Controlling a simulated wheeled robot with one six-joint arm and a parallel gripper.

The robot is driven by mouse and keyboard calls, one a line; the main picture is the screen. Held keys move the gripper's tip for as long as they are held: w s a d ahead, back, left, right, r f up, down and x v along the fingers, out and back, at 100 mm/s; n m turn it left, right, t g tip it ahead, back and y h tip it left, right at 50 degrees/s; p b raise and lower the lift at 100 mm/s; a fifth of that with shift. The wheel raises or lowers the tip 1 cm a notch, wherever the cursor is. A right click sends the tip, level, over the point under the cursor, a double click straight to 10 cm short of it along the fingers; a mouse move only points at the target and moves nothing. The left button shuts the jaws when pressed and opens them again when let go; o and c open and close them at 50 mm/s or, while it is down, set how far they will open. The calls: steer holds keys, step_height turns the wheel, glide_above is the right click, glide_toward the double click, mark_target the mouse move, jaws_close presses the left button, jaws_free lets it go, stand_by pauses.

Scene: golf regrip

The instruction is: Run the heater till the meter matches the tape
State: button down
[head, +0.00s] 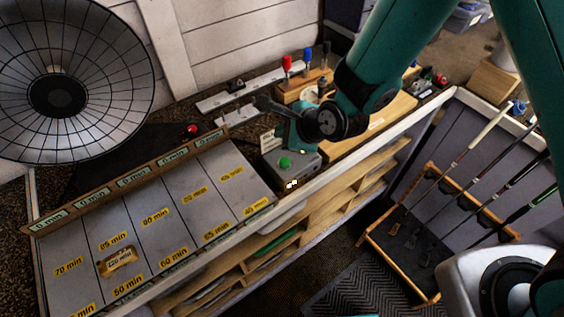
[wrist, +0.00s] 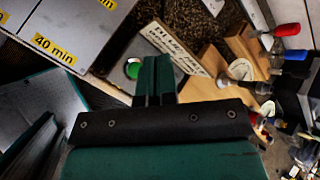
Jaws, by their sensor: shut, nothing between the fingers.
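A large round dish with a wire grille and dark centre (head: 57,95), which looks like the heater, stands at the upper left in the head view. A grey box (head: 308,160) with a green button (head: 285,162) sits on the bench; the button also shows in the wrist view (wrist: 133,68). Small pale marks on the box's front are too small to read. My gripper (head: 299,150) is shut and empty above the box; in the wrist view its fingertips (wrist: 154,62) appear just right of the button. Contact cannot be told. I cannot pick out the meter or the tape for certain.
Grey panels (head: 188,228) with yellow minute labels fill the bench's left. A "120 min" tag (head: 119,261) lies there. A red button (head: 192,130) is behind. A printed sign (wrist: 174,48) and wooden holder (wrist: 238,45) stand near my fingers. A club rack (head: 425,250) is at right.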

mark_target(284, 163)
step_height(284, 163, down, 7)
steer(key=b, duration=0.5)
steer(key=shift+f, duration=0.2)
steer(key=shift+f, duration=0.15)
stand_by(1.5)
steer(key=shift+w+f+b, duration=0.1)
steer(key=shift+f+b, duration=0.15)
steer(key=shift+b, duration=0.15)
steer(key=shift+f+b, duration=0.4)
steer(key=shift+f, duration=0.15)
stand_by(0.5)
steer(key=shift+r+p, duration=0.75)
steer(key=shift+r, duration=0.25)
step_height(284, 163, up, 5)
steer(key=p, duration=0.4)
